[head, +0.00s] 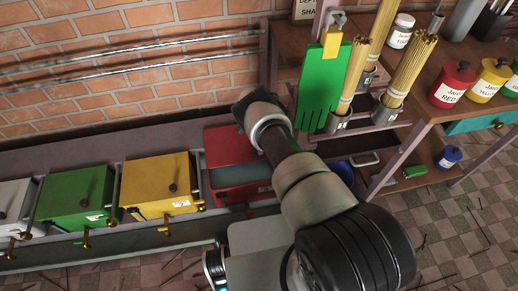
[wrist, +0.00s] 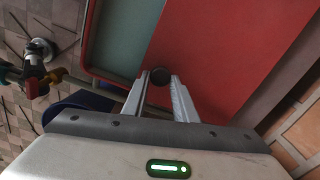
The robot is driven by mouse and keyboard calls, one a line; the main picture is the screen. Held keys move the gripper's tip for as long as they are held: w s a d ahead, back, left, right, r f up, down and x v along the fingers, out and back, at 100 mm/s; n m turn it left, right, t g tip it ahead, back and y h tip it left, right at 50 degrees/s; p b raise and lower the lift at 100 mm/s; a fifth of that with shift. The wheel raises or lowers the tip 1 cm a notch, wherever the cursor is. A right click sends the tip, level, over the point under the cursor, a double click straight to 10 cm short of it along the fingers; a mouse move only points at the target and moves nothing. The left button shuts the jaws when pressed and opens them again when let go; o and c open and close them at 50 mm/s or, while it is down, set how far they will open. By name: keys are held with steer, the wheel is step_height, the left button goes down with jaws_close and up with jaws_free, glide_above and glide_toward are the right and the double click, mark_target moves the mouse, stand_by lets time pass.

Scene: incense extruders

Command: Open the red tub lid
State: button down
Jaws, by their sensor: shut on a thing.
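The red tub (head: 226,197) stands in the row at the wall, right of the yellow tub. Its red lid (head: 222,145) lies toward the wall side, and a teal-grey area (head: 243,174) shows in front of it, so the tub is at least partly uncovered. The red lid fills the upper right of the wrist view (wrist: 235,50), with the teal area (wrist: 122,35) beside it. My gripper (wrist: 160,82) is shut on the lid's dark round knob (wrist: 160,74). In the head view my arm hides the gripper and part of the lid.
A yellow tub (head: 160,180), a green tub (head: 75,197) and a light grey tub (head: 14,207) stand to the left. A shelf (head: 420,135) with incense bundles (head: 408,75) and a hanging green glove-like sheet (head: 318,90) is close right of my arm. The brick wall is behind.

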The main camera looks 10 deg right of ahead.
steer(key=c, duration=1.4)
jaws_free()
steer(key=shift+c, duration=0.2)
steer(key=shift+r, duration=0.15)
step_height(320, 180, up, 17)
steer(key=p, duration=0.5)
steer(key=shift+r, duration=0.1)
